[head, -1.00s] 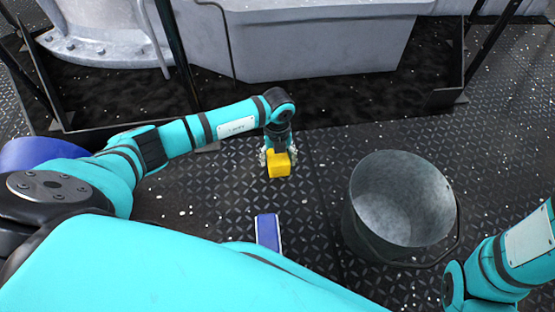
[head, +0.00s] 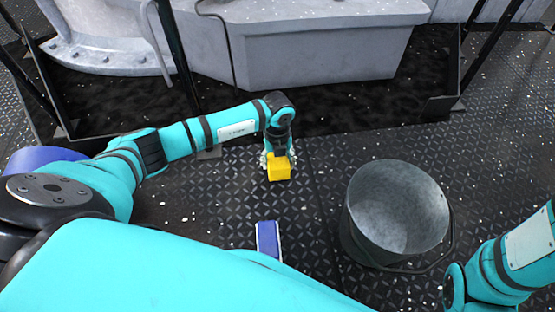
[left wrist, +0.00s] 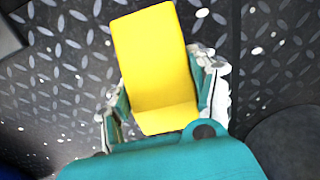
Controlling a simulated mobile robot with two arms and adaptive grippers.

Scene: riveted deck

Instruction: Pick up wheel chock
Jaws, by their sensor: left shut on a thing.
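The yellow wheel chock (head: 279,171) is between the fingers of my left gripper (head: 277,160) in the head view, over the dark tread-plate deck. In the left wrist view the chock (left wrist: 155,65) fills the space between the two fingers of the left gripper (left wrist: 165,95), which are shut on its sides. I cannot tell whether its underside touches the deck. My right arm shows at the lower right of the head view, but its gripper is out of frame.
A grey metal bucket (head: 398,212) stands open to the right of the chock. A blue and white block-like object (head: 268,238) lies nearer me. Behind is a dark framed tray (head: 330,104) under large grey machinery (head: 320,45). Bare deck lies between chock and bucket.

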